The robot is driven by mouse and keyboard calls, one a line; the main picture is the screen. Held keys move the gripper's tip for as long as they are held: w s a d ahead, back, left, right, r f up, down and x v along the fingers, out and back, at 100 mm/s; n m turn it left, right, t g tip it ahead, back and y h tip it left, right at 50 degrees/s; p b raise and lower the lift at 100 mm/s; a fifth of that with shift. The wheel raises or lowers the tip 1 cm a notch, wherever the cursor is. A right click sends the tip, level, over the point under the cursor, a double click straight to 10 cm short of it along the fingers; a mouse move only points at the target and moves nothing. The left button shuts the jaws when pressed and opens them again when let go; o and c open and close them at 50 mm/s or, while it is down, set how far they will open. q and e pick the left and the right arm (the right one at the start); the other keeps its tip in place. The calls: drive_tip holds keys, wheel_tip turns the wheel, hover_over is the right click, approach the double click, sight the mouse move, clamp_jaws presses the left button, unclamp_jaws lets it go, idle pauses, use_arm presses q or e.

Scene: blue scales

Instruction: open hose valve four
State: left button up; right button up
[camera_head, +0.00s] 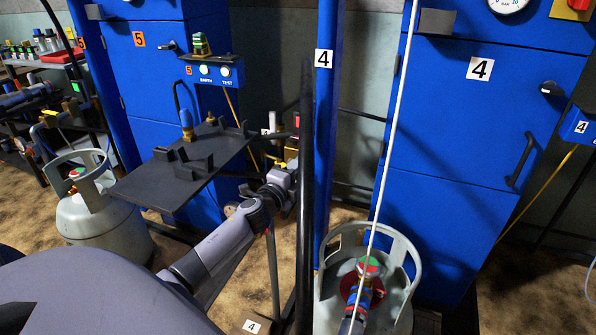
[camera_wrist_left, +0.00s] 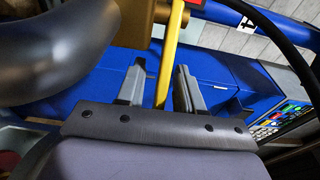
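In the left wrist view a yellow lever (camera_wrist_left: 168,62) hangs from a brass-coloured body (camera_wrist_left: 138,22) and runs down between the two fingers of my left gripper (camera_wrist_left: 158,85). The fingers stand apart with visible gaps on both sides of the lever. In the head view my left gripper (camera_head: 284,172) is beside a small yellow part (camera_head: 292,154) next to a black post. The post and my wrist hide most of the valve there, so the lever's exact angle cannot be told. My right gripper is not in view.
A black vertical post (camera_head: 305,200) stands close right of my left wrist. A black shelf (camera_head: 180,180) is left of it. Blue cabinet four (camera_head: 445,130) and a grey gas cylinder (camera_head: 330,300) are at right. A smooth grey curved part (camera_wrist_left: 60,50) is close in the wrist view.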

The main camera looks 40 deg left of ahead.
use_arm(q)
drive_tip(key=s+d+p, duration=0.1)
drive_tip(key=s, duration=0.6)
idle(0.3)
